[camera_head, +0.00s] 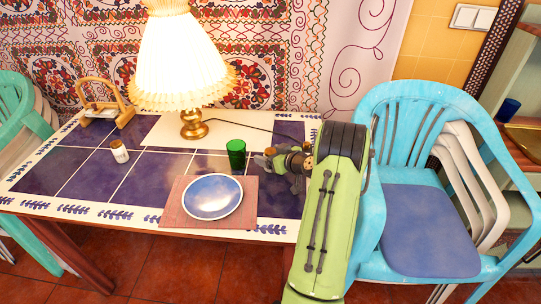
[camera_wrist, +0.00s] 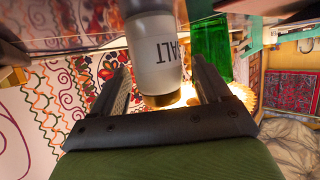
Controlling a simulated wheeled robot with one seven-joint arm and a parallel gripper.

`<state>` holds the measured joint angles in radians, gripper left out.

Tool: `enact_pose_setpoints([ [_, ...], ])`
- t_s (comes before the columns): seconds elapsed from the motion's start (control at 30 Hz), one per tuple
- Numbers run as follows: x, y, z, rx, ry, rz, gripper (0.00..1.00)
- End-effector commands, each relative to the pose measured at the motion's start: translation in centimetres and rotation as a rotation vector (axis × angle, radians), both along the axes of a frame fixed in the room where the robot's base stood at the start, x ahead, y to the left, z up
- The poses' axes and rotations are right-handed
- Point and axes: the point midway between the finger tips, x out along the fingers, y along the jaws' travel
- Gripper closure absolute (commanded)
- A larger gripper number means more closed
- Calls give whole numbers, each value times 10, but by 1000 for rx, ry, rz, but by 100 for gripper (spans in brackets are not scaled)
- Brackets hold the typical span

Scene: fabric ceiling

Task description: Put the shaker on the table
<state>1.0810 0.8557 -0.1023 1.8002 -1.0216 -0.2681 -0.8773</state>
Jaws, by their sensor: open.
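A white shaker with a brown cap (camera_wrist: 155,55), lettered "ALT", shows close up in the wrist view, upside down in the picture. It lies between the two fingers of my gripper (camera_wrist: 160,72), which is open with a gap on each side. Its lower end meets the glossy tabletop near the picture's top. In the head view my gripper (camera_head: 277,160) is low over the right part of the table (camera_head: 75,208), and my arm hides much of the shaker's place. Another white shaker with a dark top (camera_head: 119,152) stands upright on the left part of the table.
A green glass (camera_head: 236,154) stands just left of my gripper. A blue plate (camera_head: 212,197) lies on a brown placemat (camera_head: 180,220). A lit lamp (camera_head: 190,70) and a wooden holder (camera_head: 104,100) stand behind. A blue chair (camera_head: 425,230) is at the right. The table's front left is clear.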

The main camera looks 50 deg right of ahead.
Motion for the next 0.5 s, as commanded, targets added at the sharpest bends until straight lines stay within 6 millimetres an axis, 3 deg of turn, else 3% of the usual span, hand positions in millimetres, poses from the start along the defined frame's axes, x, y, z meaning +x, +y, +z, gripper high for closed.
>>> enact_pose_setpoints([
  [0.07, -2, 0, 5, 1, 0, -1, 23],
  [0.5, -100, 10, 44, 0, 1, -4, 23],
])
